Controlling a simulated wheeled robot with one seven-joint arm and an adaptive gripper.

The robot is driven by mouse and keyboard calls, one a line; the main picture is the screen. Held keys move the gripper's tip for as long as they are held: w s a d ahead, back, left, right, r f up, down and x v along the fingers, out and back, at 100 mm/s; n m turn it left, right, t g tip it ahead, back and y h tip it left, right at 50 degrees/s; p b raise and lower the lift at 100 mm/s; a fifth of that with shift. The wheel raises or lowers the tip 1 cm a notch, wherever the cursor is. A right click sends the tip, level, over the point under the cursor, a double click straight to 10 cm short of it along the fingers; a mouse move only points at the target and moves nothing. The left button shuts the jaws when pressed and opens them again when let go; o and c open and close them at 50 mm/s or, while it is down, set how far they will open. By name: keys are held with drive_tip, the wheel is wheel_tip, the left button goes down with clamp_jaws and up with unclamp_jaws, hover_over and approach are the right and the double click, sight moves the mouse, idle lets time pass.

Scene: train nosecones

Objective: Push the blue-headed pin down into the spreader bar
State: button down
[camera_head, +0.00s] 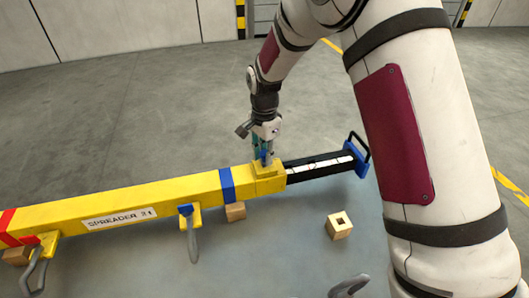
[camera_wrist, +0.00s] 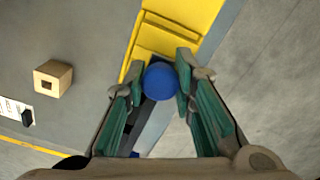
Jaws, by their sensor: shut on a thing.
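The yellow spreader bar (camera_head: 115,210) lies across the head view, with a raised yellow collar (camera_head: 268,184) near its right end. My gripper (camera_head: 264,158) points down over this collar. The blue-headed pin (camera_head: 264,154) shows as a small blue patch between the fingers. In the wrist view the round blue head of the pin (camera_wrist: 161,82) sits between the teal fingertips of my gripper (camera_wrist: 160,66), which is shut on it. Yellow bar (camera_wrist: 175,30) shows just beyond the head. The pin's shank is hidden, and I cannot tell how deep it sits.
A black inner beam (camera_head: 315,168) with a blue end plate (camera_head: 357,160) and a black handle extends right from the bar. A wooden block with a square hole (camera_head: 340,226) lies in front. A grey hook (camera_head: 192,240) hangs from the bar. The floor behind is clear.

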drive_tip(key=shift+f, duration=0.6)
idle(0.3)
drive_tip(key=c, duration=1.3)
unclamp_jaws()
wheel_tip(320, 180, up, 12)
drive_tip(key=shift+r, duration=0.1)
drive_tip(key=s+d+r+n+t, duration=0.2)
drive_tip(key=s+d+r+n, duration=0.3)
drive_tip(key=s+r, duration=0.4)
drive_tip(key=s+d+r+n+t, duration=0.2)
drive_tip(key=s+d+r, duration=0.55)
drive_tip(key=s, duration=0.35)
drive_tip(key=s+n, duration=0.1)
drive_tip(key=s, duration=0.2)
drive_tip(key=s+d+n+t, duration=0.1)
drive_tip(key=s, duration=0.2)
drive_tip(key=s+d+n, duration=0.1)
drive_tip(key=s+n, duration=0.1)
drive_tip(key=s, duration=0.1)
drive_tip(key=shift+s+d+f+t, duration=0.1)
drive_tip(key=shift+s+f+t, duration=0.2)
drive_tip(key=shift+s+f, duration=0.1)
